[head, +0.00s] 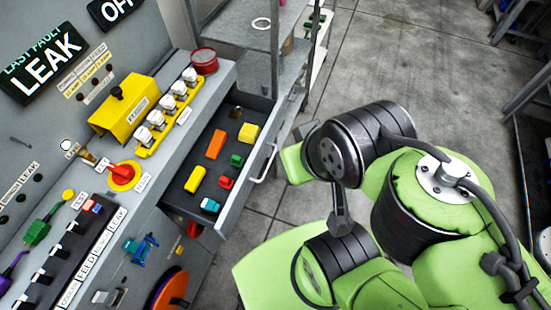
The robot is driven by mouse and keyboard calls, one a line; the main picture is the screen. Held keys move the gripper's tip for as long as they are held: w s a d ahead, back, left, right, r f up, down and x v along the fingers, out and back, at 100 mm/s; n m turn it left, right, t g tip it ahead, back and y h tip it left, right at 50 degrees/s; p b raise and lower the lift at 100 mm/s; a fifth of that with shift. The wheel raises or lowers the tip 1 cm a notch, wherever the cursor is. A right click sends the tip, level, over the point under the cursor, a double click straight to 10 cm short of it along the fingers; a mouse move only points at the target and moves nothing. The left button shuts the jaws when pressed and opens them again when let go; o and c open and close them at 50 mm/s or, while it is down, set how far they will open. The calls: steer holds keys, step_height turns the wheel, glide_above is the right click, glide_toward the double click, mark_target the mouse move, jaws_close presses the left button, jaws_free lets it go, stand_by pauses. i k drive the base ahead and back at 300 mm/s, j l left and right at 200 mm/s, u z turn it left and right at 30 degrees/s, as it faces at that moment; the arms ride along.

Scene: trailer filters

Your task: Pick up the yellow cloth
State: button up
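No yellow thing here is plainly a cloth. In the open drawer (258,163) lie a yellow piece (249,133) at the far right corner and a longer yellow piece (195,180) nearer the front left. Both look block-like, and I cannot tell whether either is cloth. A large yellow cover (122,108) with a black knob sits on the panel above. My green and black arm is to the right of the drawer. My gripper cannot be made out.
The drawer also holds an orange block (216,141), a red piece (226,183), a green piece (237,160) and a teal piece (210,205). Its handle (264,164) faces my arm. A red round tin (204,61) stands on the ledge. Concrete floor (400,65) is open behind.

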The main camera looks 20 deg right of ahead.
mark_target(249, 133)
steer(key=u, duration=1.4)
steer(key=l+z, duration=0.1)
steer(key=z, duration=0.35)
steer(key=i+z, duration=0.1)
steer(key=z, duration=0.4)
steer(key=l+z, duration=0.1)
steer(key=z, duration=0.35)
steer(key=i+l+u, duration=0.1)
steer(key=l+u, duration=0.15)
steer(key=u, duration=0.2)
steer(key=i+l+u, duration=0.1)
steer(key=l+u, duration=0.2)
steer(key=u, duration=0.15)
steer(key=l+u, duration=0.25)
steer(key=u, duration=0.2)
steer(key=l+u, duration=0.4)
steer(key=k+l+u, duration=0.1)
steer(key=u, duration=0.35)
steer(key=k+l+u, duration=0.1)
steer(key=l+u, duration=0.35)
steer(key=j, duration=0.05)
